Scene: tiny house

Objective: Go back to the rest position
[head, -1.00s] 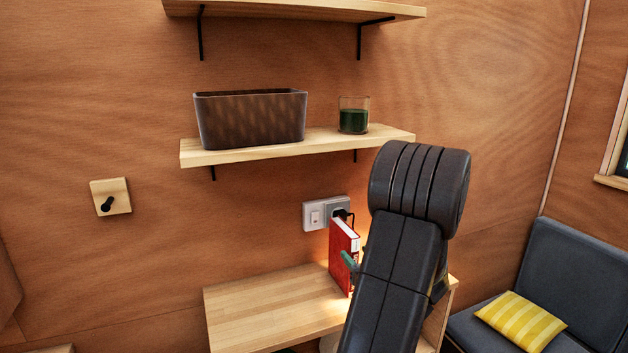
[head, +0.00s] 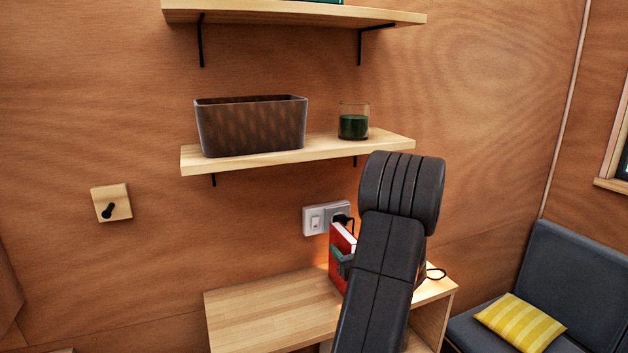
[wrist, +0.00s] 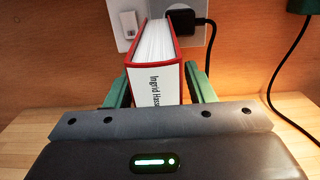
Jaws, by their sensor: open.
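A red book (head: 340,246) with white pages stands upright on the light wooden cabinet top (head: 270,315), near the wall. My gripper (wrist: 157,80) is open at the book, with one green finger on each side of it in the wrist view. The book (wrist: 158,62) shows its page edges and part of a printed name between the fingers. A narrow gap shows beside the left finger; whether the right finger touches the cover I cannot tell. In the head view my arm hides the book's right side and most of the gripper.
A wall socket with a black plug (head: 340,217) is just behind the book, and a black cable (wrist: 285,75) hangs to its right. Above is a shelf (head: 300,152) with a brown planter (head: 250,125) and a green glass (head: 353,122). A dark seat (head: 580,290) is at right.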

